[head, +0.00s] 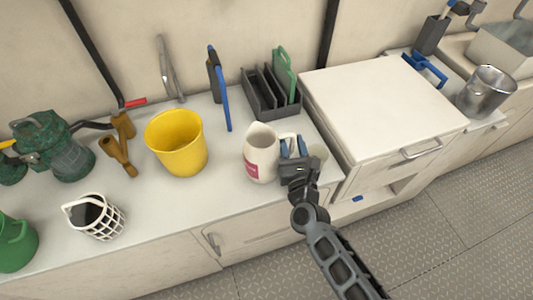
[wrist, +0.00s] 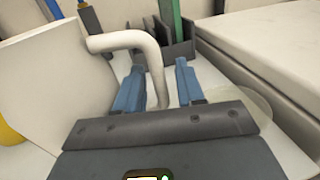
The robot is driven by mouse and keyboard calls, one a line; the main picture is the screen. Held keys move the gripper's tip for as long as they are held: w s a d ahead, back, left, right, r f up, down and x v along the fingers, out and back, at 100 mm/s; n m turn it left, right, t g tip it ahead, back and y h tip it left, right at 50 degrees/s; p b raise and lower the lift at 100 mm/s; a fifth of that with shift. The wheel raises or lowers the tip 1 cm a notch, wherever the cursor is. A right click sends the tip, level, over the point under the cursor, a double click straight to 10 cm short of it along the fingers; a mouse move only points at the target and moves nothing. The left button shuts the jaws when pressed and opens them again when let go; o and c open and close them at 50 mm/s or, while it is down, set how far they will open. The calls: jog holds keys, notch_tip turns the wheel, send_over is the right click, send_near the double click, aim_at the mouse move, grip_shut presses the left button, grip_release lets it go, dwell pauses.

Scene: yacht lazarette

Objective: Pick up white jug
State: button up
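The white jug (head: 261,158) stands upright on the counter, with a red patch on its front and its handle toward the right. My gripper (head: 294,148) is at the handle side of the jug. In the wrist view, the jug's body (wrist: 55,85) fills the left side. Its handle (wrist: 154,68) curves down between the two blue fingers of my gripper (wrist: 158,85). The fingers are apart, with a gap visible between the handle and the right finger. Whether the left finger touches the handle is hard to tell.
A yellow bucket (head: 177,143) stands left of the jug. A dark grey organiser (head: 262,101) with a green item stands behind it. A raised white cabinet (head: 380,100) is close on the right. A white basket (head: 97,217) stands at the left front. Bare counter lies in front of the bucket.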

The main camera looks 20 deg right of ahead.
jog(key=shift+c, duration=0.4)
grip_shut()
